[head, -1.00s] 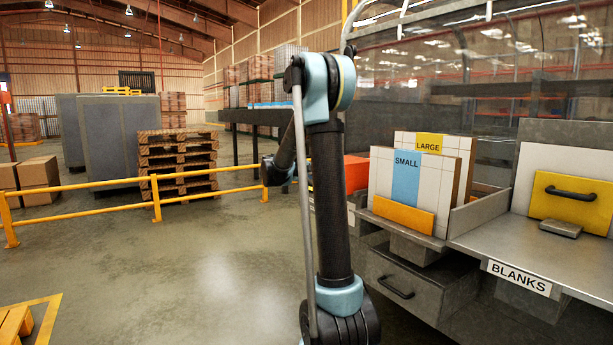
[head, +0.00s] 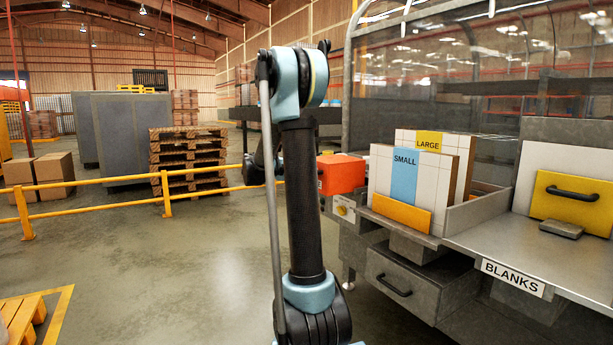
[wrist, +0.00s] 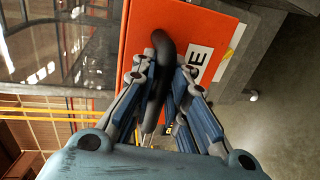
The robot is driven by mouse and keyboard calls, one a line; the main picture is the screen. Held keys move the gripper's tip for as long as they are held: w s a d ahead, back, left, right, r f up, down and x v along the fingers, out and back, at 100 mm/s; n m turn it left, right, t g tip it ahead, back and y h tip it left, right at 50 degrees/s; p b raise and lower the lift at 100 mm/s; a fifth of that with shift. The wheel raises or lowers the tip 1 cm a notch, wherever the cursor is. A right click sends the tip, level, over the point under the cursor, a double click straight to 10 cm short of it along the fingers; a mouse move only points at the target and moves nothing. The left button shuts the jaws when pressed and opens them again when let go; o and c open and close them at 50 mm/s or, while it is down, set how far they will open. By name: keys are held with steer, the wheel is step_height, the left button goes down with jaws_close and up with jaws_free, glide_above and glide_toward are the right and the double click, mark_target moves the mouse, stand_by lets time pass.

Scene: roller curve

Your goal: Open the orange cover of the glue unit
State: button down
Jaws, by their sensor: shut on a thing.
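The orange cover (head: 340,174) of the glue unit stands beside the cardboard blanks at the machine's left end in the head view. It fills the top middle of the wrist view (wrist: 195,22), with a white label partly hidden by a finger. Its black bar handle (wrist: 161,50) runs down between my fingers. My gripper (wrist: 163,78) is shut on this handle. In the head view my gripper is hidden behind my arm. I cannot tell whether the cover is lifted at all.
The unit's small control panel (head: 345,208) sits below the cover. Blanks marked SMALL (head: 404,178) and LARGE (head: 430,142) stand to its right. A yellow rail (head: 110,184) and stacked pallets (head: 188,162) are at left. Open floor (head: 170,275) lies left of my arm.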

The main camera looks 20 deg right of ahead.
steer(key=c, duration=1.6)
jaws_free()
steer(key=shift+d+f, duration=0.1)
steer(key=shift+f, duration=0.1)
steer(key=shift+o, duration=0.2)
steer(key=shift+r, duration=0.1)
steer(key=v, duration=1.2)
